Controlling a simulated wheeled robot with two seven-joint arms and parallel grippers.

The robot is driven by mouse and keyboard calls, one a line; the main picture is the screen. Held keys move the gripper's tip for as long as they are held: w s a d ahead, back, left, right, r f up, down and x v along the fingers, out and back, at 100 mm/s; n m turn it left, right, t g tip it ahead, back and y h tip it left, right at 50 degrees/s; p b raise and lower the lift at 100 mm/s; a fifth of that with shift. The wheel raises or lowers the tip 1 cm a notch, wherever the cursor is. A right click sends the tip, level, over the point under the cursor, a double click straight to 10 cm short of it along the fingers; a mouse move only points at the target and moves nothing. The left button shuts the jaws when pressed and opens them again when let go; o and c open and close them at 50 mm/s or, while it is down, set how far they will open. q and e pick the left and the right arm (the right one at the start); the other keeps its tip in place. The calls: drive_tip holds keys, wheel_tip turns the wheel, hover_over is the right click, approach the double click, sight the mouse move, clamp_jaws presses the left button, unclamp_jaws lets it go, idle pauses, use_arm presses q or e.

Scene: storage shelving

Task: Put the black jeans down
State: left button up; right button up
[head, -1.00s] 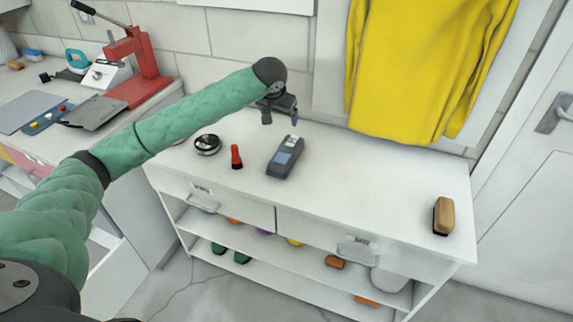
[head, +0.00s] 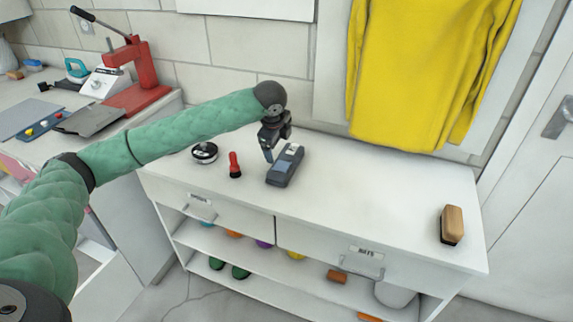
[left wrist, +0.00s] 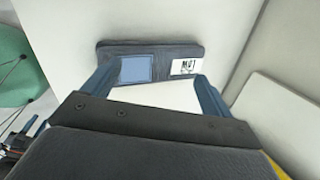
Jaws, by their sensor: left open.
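A dark grey, block-like item (head: 285,166) with a pale blue patch and a white label lies on the white cabinet top. It also shows in the left wrist view (left wrist: 160,68). It looks more like a device than jeans; I see no black jeans for certain. My left gripper (head: 268,154) is just above and beside its left side in the head view. In the left wrist view its two blue fingers (left wrist: 156,84) are apart, with the item past their tips and white surface between them. Whether a finger touches it I cannot tell. My right gripper is out of view.
A red-and-black brush-like item (head: 234,165) and a round tin (head: 204,152) stand left of the grey item. A wooden brush (head: 452,224) is at the right end. A yellow garment (head: 430,75) hangs behind. The cabinet top between is clear.

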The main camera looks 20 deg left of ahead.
sight(286, 160)
use_arm(q)
drive_tip(key=m, duration=0.5)
drive_tip(key=shift+s+d+f+m, duration=0.2)
drive_tip(key=shift+s+d+m, duration=0.1)
drive_tip(key=shift+d, duration=0.05)
drive_tip(key=shift+s+m, duration=0.1)
drive_tip(key=shift+m, duration=0.8)
drive_tip(key=m, duration=0.5)
drive_tip(key=shift+d+h, duration=0.15)
drive_tip(key=shift+h, duration=0.15)
drive_tip(key=m, duration=0.4)
drive_tip(key=shift+x, duration=1.3)
drive_tip(key=shift+d+p+x, duration=0.15)
drive_tip(key=shift+p+x, duration=0.2)
drive_tip(key=shift+x, duration=1)
drive_tip(key=shift+d+p+x, duration=0.2)
drive_tip(key=shift+p+x, duration=0.1)
drive_tip(key=shift+x, duration=1)
drive_tip(key=shift+r, duration=0.1)
drive_tip(key=c, duration=1.4)
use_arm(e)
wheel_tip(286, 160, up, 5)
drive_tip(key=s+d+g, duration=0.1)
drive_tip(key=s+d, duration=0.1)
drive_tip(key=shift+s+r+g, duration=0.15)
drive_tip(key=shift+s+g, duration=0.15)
use_arm(q)
drive_tip(key=shift+r, duration=0.1)
